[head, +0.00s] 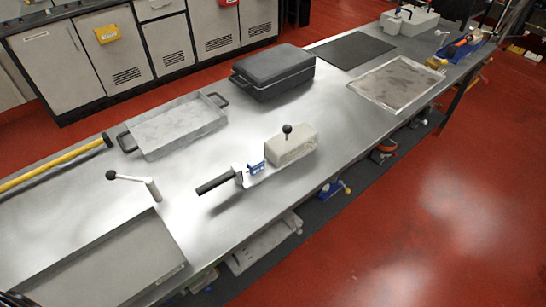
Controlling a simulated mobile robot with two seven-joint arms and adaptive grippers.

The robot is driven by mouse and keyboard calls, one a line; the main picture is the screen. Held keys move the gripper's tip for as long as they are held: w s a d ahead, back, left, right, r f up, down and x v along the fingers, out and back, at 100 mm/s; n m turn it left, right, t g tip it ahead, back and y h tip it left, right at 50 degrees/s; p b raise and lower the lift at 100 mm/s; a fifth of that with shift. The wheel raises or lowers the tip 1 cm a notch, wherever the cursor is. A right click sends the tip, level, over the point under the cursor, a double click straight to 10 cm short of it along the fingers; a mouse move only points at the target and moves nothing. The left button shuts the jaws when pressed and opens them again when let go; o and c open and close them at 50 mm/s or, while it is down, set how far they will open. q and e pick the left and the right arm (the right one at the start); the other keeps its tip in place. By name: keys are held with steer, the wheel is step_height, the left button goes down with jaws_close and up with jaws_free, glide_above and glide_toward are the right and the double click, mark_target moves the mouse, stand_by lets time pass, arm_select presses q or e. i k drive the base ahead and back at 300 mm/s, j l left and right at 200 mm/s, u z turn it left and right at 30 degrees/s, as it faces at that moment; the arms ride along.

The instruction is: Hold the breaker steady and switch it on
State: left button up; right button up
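A pale beige box (291,149) with a short upright lever and a black ball knob (287,129) stands near the middle of the bench, close to its front edge. It looks like the breaker, but I see no label on it. A flat piece with a small blue part (256,167) and a black bar handle (215,184) extends from its left side. I cannot tell whether the lever is in the on position. Neither of my grippers can be made out, and nothing holds the box.
The steel bench (235,215) is bare around the box. A black lidded case (273,72), a shallow two-handled tray (178,127) and a white crank with a black knob (135,179) stand behind and left. A framed tray (397,84) lies right. Cabinets (60,67) line the back.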

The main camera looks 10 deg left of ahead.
mark_target(288, 129)
steer(key=i+l+u, duration=0.15)
steer(key=i+l, duration=0.35)
steer(key=i+l+u, duration=0.15)
steer(key=i+l, duration=0.35)
steer(key=l, duration=0.2)
steer(key=u, duration=1.45)
